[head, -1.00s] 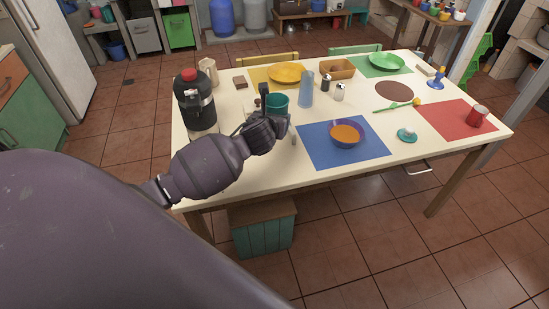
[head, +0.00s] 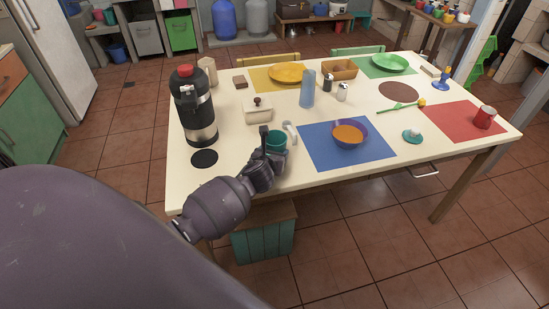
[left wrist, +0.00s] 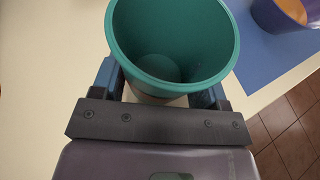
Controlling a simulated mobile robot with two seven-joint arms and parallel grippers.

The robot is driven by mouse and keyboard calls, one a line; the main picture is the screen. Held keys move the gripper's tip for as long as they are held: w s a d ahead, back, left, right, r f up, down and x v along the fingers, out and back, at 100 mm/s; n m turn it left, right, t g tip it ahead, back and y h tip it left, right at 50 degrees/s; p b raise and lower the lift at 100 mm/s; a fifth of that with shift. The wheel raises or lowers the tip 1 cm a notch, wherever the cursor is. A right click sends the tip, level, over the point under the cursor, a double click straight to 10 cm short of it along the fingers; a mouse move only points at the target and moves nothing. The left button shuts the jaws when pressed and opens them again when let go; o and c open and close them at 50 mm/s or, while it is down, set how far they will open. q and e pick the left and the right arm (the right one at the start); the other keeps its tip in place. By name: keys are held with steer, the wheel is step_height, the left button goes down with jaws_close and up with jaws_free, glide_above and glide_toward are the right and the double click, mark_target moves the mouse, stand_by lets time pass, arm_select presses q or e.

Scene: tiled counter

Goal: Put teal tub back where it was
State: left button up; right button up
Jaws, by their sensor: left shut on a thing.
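The teal tub (head: 276,142) is at the near edge of the white table, left of the blue mat. It also fills the top of the left wrist view (left wrist: 172,45), upright, with its open mouth toward the camera and its inside empty. My left gripper (head: 268,145) is shut on the tub, with one finger on each side of it in the left wrist view (left wrist: 165,85). I cannot tell whether the tub's base touches the table. My right gripper is not in view.
A black coaster (head: 204,158) lies left of the tub, by a black flask (head: 195,108) with a red cap. A cream lidded box (head: 257,109) stands behind the tub. A purple bowl (head: 348,134) sits on the blue mat (head: 320,155). Bare tabletop lies between coaster and tub.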

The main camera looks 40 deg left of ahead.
arm_select(q)
steer(key=shift+f, duration=0.75)
steer(key=shift+r, duration=0.1)
steer(key=shift+f, duration=0.2)
steer(key=o, duration=1.1)
steer(key=shift+o, duration=0.2)
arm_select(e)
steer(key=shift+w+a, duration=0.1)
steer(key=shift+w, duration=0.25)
